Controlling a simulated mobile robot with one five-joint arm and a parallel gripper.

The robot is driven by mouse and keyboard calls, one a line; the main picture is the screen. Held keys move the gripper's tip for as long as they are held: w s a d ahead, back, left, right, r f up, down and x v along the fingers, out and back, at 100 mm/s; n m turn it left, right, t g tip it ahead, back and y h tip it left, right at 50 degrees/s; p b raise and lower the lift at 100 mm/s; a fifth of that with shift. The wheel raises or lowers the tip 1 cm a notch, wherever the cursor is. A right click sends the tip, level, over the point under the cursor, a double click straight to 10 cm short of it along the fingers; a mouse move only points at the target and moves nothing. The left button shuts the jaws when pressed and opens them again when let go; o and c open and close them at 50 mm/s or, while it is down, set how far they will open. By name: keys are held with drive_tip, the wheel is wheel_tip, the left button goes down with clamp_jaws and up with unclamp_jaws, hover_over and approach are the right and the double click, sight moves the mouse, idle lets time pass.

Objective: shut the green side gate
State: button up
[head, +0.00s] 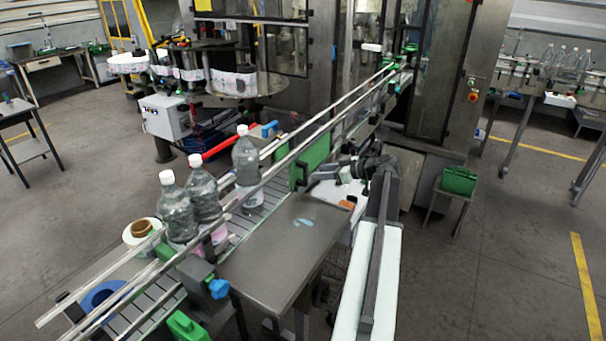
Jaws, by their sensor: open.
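The green side gate (314,154) is an upright green panel at the near side of the conveyor, just beyond the far end of the grey side table. I cannot tell from this view how far it stands open. My gripper (342,174) is to the right of the gate, at the end of my arm, above a white surface. Its jaws are small and dark here; they are open, with nothing seen between them. A gap seems to lie between the gripper and the gate.
The conveyor (240,228) runs diagonally between metal rails and carries three capped bottles (247,160). The grey side table (275,250) stands along its near side, with a small pale blue item on it. A machine cabinet (455,80) rises behind my arm.

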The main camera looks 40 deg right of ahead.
sight(307, 173)
drive_tip(key=b+x, duration=0.3)
drive_tip(key=x, duration=0.4)
drive_tip(key=shift+w+f, duration=0.3)
drive_tip(key=shift+w, duration=0.05)
drive_tip(key=shift+d, duration=0.1)
clamp_jaws()
idle(0.6)
drive_tip(key=shift+s, duration=0.1)
